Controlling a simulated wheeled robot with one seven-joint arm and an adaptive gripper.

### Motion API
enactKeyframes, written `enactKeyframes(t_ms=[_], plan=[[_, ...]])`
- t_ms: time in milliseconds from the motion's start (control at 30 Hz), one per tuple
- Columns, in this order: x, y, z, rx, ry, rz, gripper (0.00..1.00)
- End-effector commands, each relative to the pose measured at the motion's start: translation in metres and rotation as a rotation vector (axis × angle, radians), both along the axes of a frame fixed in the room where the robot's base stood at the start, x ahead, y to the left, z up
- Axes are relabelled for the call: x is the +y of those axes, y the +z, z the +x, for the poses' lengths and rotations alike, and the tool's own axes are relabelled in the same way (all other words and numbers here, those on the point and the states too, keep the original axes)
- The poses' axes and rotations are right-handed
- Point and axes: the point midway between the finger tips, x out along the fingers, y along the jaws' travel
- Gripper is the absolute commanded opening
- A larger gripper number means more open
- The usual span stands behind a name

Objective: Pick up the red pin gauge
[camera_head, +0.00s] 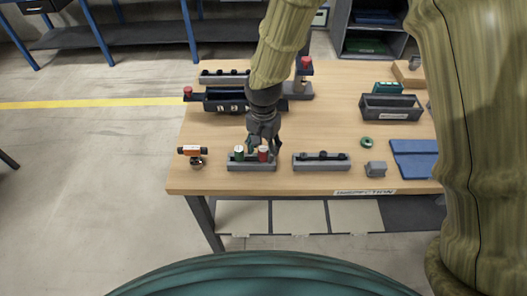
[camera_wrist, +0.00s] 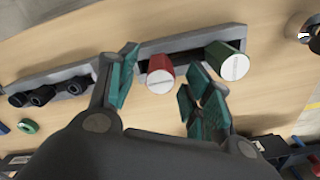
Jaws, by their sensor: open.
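The red pin gauge (camera_head: 263,154) stands in a grey holder (camera_head: 250,166) near the front edge of the table, beside a green pin gauge (camera_head: 239,153) on its left. In the wrist view the red pin gauge (camera_wrist: 160,75) has a pale top face and sits between the two fingers of my gripper (camera_wrist: 157,85). The fingers are apart, with the left finger and the right finger on either side of it. The green pin gauge (camera_wrist: 226,62) stands close to the right finger. In the head view my gripper (camera_head: 258,145) is above the holder and partly hides it.
A second grey holder (camera_head: 322,167) with black parts lies just right of the gauges. An orange and black instrument (camera_head: 192,153) stands to the left. A grey block (camera_head: 376,169), a green ring (camera_head: 367,142) and a blue mat (camera_head: 413,160) are further right. Dark trays stand behind.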

Motion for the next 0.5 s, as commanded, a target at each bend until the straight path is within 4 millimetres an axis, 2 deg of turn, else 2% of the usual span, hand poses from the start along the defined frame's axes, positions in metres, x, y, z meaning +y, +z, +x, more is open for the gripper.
enactKeyframes(t_ms=[200,433,467,500], plan=[[0.0000,-0.0110,-0.0007,0.000,0.001,-0.001,0.50],[-0.0001,-0.0121,-0.0005,0.000,0.000,0.000,0.50],[0.0000,-0.0121,-0.0004,0.000,0.000,0.000,0.48],[-0.0001,-0.0120,-0.0005,0.000,0.000,0.000,0.41]])
